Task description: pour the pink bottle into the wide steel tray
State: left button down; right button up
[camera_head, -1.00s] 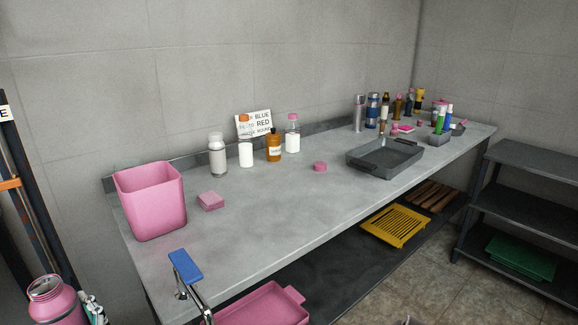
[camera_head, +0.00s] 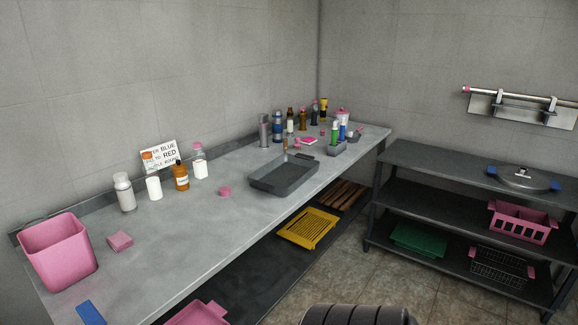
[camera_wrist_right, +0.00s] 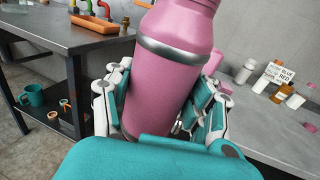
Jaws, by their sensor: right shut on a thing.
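The pink bottle (camera_wrist_right: 170,85), with a steel band round it, fills the middle of the right wrist view, tilted somewhat. My right gripper (camera_wrist_right: 165,100), with teal and white fingers on both sides of the bottle, is shut on it. The bottle and this gripper are out of the head view. The wide steel tray (camera_head: 258,182), dark grey with raised walls and end handles, sits on the counter near its front edge in the head view; it looks empty. My left gripper is not in view.
The counter (camera_head: 175,245) carries a pink bin (camera_head: 62,255), a pink sponge (camera_head: 120,241), a small pink item (camera_head: 224,191), several bottles along the wall and a crowded far end. A sign (camera_head: 160,156) leans at the back. A dark shelf rack (camera_head: 440,160) stands right.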

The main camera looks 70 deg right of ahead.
aim_at(280, 177)
jog(key=l, duration=0.65)
jog(key=l+u, duration=0.15)
jog(key=l, duration=0.5)
jog(key=k+l, duration=0.1)
jog(key=l, duration=0.55)
jog(key=l+u, duration=0.1)
jog(key=l, duration=0.55)
jog(key=k+l, duration=0.15)
jog(key=l, duration=0.45)
jog(key=l+u, duration=0.15)
jog(key=l, duration=0.5)
jog(key=k+l, duration=0.15)
jog(key=l, duration=0.5)
jog(key=k+l+u, duration=0.1)
jog(key=l, duration=0.5)
